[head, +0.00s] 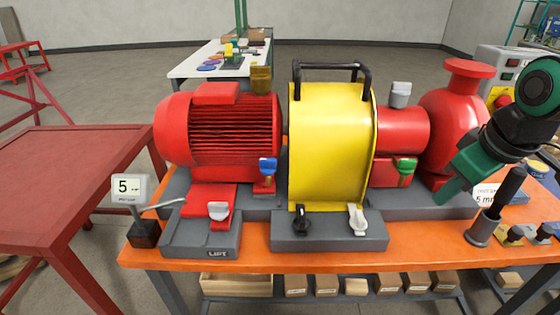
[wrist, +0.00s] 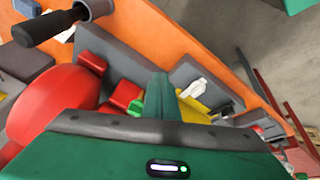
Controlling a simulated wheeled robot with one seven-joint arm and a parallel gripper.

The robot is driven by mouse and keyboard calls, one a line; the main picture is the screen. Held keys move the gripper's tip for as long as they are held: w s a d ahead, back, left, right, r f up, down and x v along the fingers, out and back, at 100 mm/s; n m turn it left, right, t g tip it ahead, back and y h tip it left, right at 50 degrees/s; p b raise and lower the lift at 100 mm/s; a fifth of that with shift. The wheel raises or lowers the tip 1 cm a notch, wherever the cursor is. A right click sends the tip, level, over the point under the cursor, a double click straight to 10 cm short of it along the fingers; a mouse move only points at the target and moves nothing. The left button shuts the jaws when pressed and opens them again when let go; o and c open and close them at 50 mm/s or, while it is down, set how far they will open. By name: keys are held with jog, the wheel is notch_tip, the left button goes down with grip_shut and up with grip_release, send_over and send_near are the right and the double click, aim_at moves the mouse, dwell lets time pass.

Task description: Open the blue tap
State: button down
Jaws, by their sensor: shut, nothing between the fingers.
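The blue tap (head: 267,166) is on the front of the red motor (head: 225,130), low at its right end, left of the yellow guard (head: 330,150). Its blue handle sits on top of a brass-coloured part. My gripper (head: 446,190) is at the right, in front of the red pump, well apart from the blue tap. Its green fingers point down and left. They are shut and empty, and also show in the wrist view (wrist: 160,85). I cannot make out the blue tap clearly in the wrist view.
A green tap (head: 405,168) lies between my gripper and the guard. A white clamp (head: 357,218) and a black clamp (head: 301,226) stand before the guard. A grey knob (head: 218,211) sits below the motor. A black lever (head: 508,190) rises at the right.

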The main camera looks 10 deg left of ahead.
jog(key=s+a+r+n+y, duration=0.1)
jog(key=a+r+n, duration=0.1)
jog(key=a, duration=0.7)
jog(key=s+a+r+n+y, duration=0.2)
jog(key=a+n, duration=0.3)
jog(key=a, duration=0.4)
jog(key=s+a+r+n+y, duration=0.1)
jog(key=s+a+r+n, duration=0.1)
jog(key=a, duration=0.7)
jog(key=shift+a+r+n+y, duration=0.4)
jog(key=shift+r+n, duration=0.35)
jog(key=shift+n, duration=0.35)
jog(key=shift+w+f+t, duration=0.1)
jog(key=shift+t, duration=0.2)
send_near(270, 170)
notch_tip(270, 170, down, 4)
jog(key=s+a, duration=0.1)
jog(key=s, duration=0.1)
jog(key=w, duration=0.2)
jog(key=w+a, duration=0.1)
jog(key=w, duration=0.1)
jog(key=shift+a, duration=0.15)
jog(key=shift+a, duration=0.1)
